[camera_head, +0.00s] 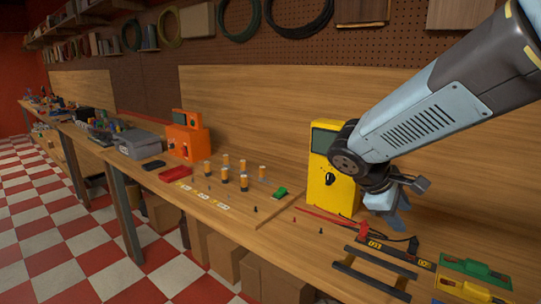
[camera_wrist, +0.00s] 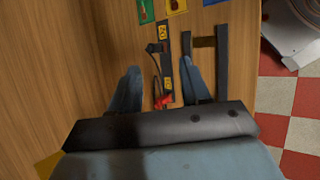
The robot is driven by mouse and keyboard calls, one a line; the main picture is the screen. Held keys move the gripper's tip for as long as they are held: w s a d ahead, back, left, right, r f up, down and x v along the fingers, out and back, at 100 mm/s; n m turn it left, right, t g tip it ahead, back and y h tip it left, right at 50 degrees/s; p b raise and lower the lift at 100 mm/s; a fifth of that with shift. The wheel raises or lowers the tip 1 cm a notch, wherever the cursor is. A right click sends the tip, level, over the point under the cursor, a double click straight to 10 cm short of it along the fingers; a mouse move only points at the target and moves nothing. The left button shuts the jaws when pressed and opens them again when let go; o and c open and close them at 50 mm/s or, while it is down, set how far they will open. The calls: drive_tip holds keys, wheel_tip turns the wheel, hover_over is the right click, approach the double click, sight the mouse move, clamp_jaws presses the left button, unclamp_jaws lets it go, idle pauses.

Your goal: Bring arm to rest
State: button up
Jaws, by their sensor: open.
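My gripper (camera_head: 398,208) hangs at the end of my arm, above the wooden bench and to the right of the yellow meter (camera_head: 324,145) in the head view. In the wrist view, the two blue-grey fingers of my gripper (camera_wrist: 163,83) are spread apart with nothing held between them. Below and between them lie a dark strip with yellow labels (camera_wrist: 163,32) and a dark lead with a red end (camera_wrist: 161,101). My arm comes in from the upper right of the head view and is bent at the wrist. Part of the gripper is hidden behind the wrist.
A black rail frame (camera_head: 372,272) lies near the bench's front edge. Green and yellow parts (camera_head: 475,268) lie at the right. Several small cylinders (camera_head: 243,181), a red tray (camera_head: 173,173) and an orange device (camera_head: 184,137) stand further left. The checkered floor (camera_head: 70,240) is clear.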

drive_tip(key=s+a+r+m+t+y, duration=0.4)
drive_tip(key=s+r+m+y, duration=0.2)
drive_tip(key=s+m, duration=0.3)
drive_tip(key=shift+a+r+m+y, duration=0.3)
drive_tip(key=shift+r+y, duration=0.05)
drive_tip(key=shift+y, duration=0.55)
